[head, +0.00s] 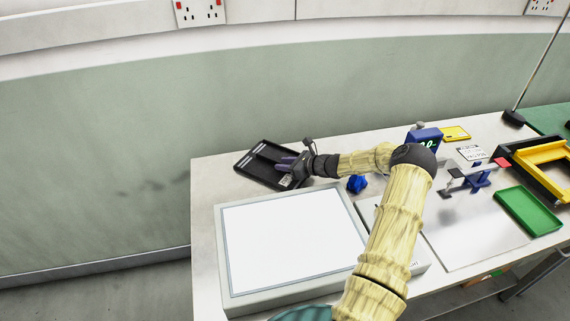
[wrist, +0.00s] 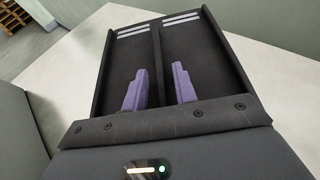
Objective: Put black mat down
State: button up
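The only flat black thing I see is a black tray-like piece (head: 250,164) with raised edges, at the back left corner of the table. It fills the middle of the wrist view (wrist: 205,55), with a strip down its centre and pale stripes at its far end. I cannot make out a separate black mat. My gripper (head: 285,163) is over its right part. The two purple fingers (wrist: 160,85) are apart, one on each side of the centre strip, with nothing visibly held. Whether the fingertips touch the piece is unclear.
A large white panel in a grey frame (head: 222,250) lies in front of the black piece. A blue faceted object (head: 357,184) sits under my arm. A blue display box (head: 426,140), a green tray (head: 528,211) and a yellow-black frame (head: 545,155) stand right.

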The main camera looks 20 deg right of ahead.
dwell(0.3)
jog(key=b+v, duration=0.1)
jog(key=v, duration=0.6)
jog(key=shift+s+d+r, duration=0.1)
jog(key=shift+s+d, duration=0.05)
jog(key=shift+s, duration=0.05)
dwell(0.4)
